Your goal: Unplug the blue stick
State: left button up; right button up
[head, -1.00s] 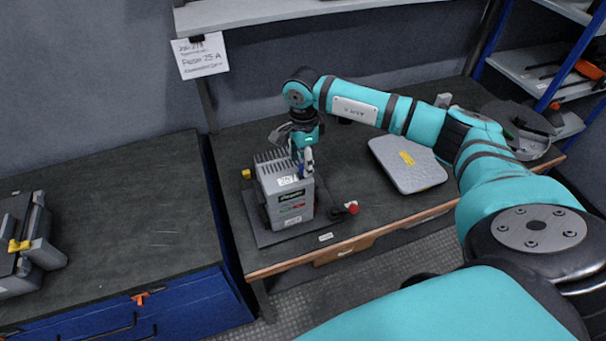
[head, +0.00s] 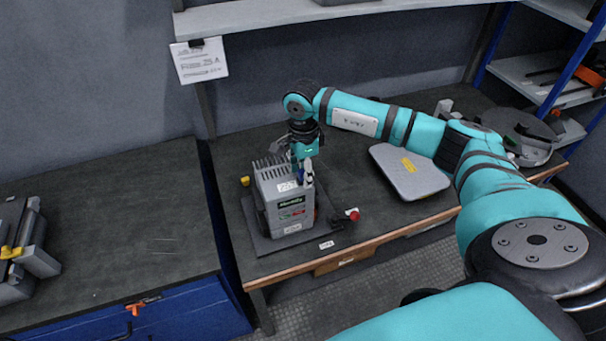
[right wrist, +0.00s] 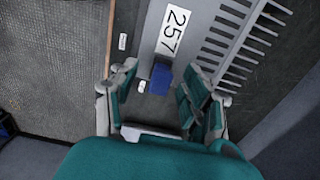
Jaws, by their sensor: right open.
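The blue stick (right wrist: 160,78) stands on top of the grey capacitor box beside a white label reading 257 in the right wrist view. In the head view the capacitor box (head: 287,206) stands on a dark base plate on the workbench, and the stick is mostly hidden by my gripper. My right gripper (head: 303,176) is above the box's top, pointing down. In the right wrist view its open fingers (right wrist: 160,95) are on either side of the blue stick, with gaps visible. My left gripper is not in view.
A grey flat case (head: 408,172) lies right of the box. A red knob (head: 353,214) is by the base plate's right side, a yellow piece (head: 245,181) at its left. The box's fins (head: 272,167) rise near the gripper. A shelf (head: 300,14) is above.

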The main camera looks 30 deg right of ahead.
aim_at(303, 171)
dwell(0.8)
grip_shut()
jog(key=shift+r, duration=0.1)
dwell(0.4)
jog(key=shift+r+p, duration=1.6)
jog(key=shift+r, duration=1.35)
